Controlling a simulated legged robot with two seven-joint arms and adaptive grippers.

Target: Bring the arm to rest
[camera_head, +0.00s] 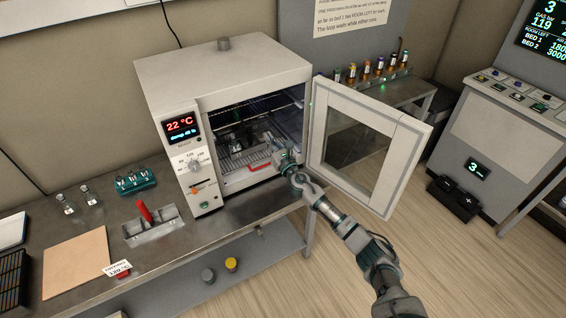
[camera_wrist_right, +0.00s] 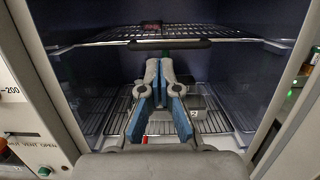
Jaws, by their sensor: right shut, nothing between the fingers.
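My right gripper (camera_head: 280,153) is at the open front of the white oven (camera_head: 222,67), reached in from the lower right. In the right wrist view its blue-padded fingers (camera_wrist_right: 159,76) are shut with nothing between them. They point into the oven chamber, above the lower wire rack (camera_wrist_right: 213,126). A grey, boxy object (camera_wrist_right: 198,102) shows partly behind the fingers; I cannot tell what it is. My left gripper is not in view.
The oven door (camera_head: 362,142) stands open on the right, close beside my right arm. The upper rack (camera_wrist_right: 190,31) spans the chamber.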

